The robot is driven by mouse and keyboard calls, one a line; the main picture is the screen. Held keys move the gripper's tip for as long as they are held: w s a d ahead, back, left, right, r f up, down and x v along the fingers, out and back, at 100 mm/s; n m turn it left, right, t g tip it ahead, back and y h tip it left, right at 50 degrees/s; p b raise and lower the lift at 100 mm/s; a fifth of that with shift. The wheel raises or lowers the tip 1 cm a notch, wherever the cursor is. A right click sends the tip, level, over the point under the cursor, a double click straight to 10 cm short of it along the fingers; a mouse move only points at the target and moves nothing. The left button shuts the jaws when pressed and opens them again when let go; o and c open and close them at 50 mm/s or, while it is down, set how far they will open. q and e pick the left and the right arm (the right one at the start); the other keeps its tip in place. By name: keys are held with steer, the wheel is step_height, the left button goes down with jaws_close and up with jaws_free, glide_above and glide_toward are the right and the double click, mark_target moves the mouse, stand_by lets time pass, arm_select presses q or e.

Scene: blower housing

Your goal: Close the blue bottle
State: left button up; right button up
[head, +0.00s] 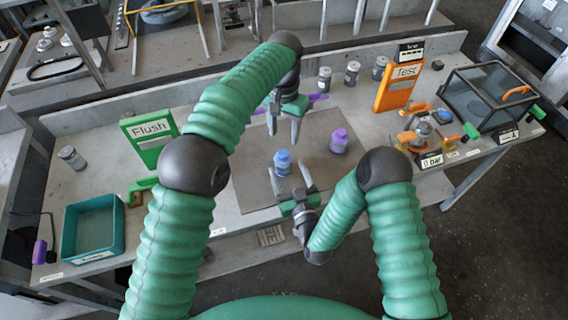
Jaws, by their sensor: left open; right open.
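The blue bottle (283,163) stands upright on the dark mat (250,196) in the middle of the bench. Its top looks blue, but I cannot tell whether a cap is seated on it. My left gripper (284,132) is open and empty, pointing down above and behind the blue bottle. My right gripper (291,176) is open, in front of the blue bottle, with its fingers pointing toward it on either side. I cannot tell whether they touch it. A purple-topped bottle (339,141) stands upright on the mat to the right.
A green Flush sign (149,137) and teal tray (94,228) are at left. An orange Test sign (398,87), a valve fixture (424,132) and a glass-sided box (488,97) are at right. Several grey bottles (351,74) stand at the back. The mat's left part is clear.

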steer(key=shift+w+a, duration=0.55)
steer(key=shift+w, duration=0.35)
steer(key=shift+d, duration=0.15)
steer(key=shift+c, duration=0.4)
steer(key=shift+c, duration=1.1)
jaws_close()
